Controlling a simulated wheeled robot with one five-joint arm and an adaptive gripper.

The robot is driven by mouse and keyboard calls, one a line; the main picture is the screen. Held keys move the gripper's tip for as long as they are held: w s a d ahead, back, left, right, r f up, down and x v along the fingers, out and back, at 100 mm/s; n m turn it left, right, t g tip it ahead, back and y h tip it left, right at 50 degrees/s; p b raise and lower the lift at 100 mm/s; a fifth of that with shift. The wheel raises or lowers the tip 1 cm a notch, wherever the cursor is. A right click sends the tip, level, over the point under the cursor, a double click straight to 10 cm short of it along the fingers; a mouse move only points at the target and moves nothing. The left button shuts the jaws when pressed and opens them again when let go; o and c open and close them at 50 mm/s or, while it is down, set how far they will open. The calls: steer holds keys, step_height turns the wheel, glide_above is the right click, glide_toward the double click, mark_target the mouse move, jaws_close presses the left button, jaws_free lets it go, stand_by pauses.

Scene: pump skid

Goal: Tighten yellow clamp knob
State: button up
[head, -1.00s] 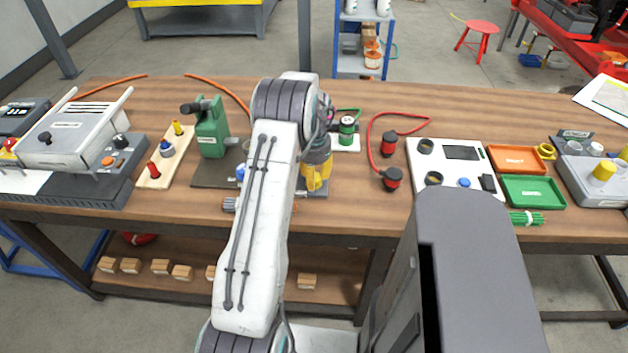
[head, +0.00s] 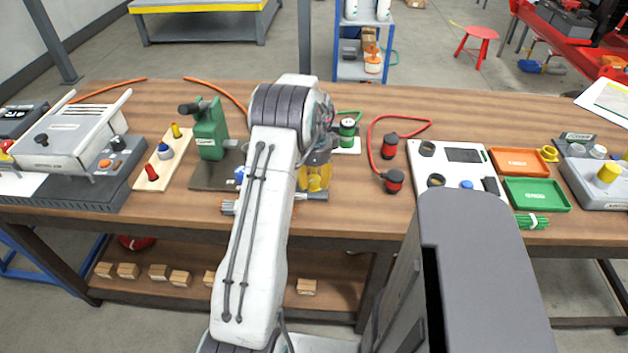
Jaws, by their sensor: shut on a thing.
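My arm reaches over the wooden bench and hides much of the clamp area. A yellow part, which looks like the clamp knob (head: 316,184), shows just right of my forearm. My gripper (head: 319,176) is at the wrist's lower end, pointing down, and is shut on this yellow knob. The fingers and their contact are small and partly hidden, and the knob's turn angle cannot be read. A grey bar end (head: 314,196) shows just in front of the knob. The rest of the clamp is behind my arm.
A green pump-like device (head: 208,130) on a dark plate stands left of my arm. A green-and-black canister (head: 347,131) and red-and-black cylinders (head: 391,182) with a red hose are to the right. A white panel (head: 450,158) and trays lie farther right.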

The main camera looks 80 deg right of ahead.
mark_target(314, 179)
steer(key=shift+a+f+m, duration=0.1)
steer(key=shift+f+m, duration=0.05)
steer(key=shift+m, duration=0.45)
steer(key=o, duration=1.2)
steer(key=shift+r, duration=0.2)
step_height(314, 179, up, 12)
steer(key=shift+f, duration=0.15)
stand_by(0.7)
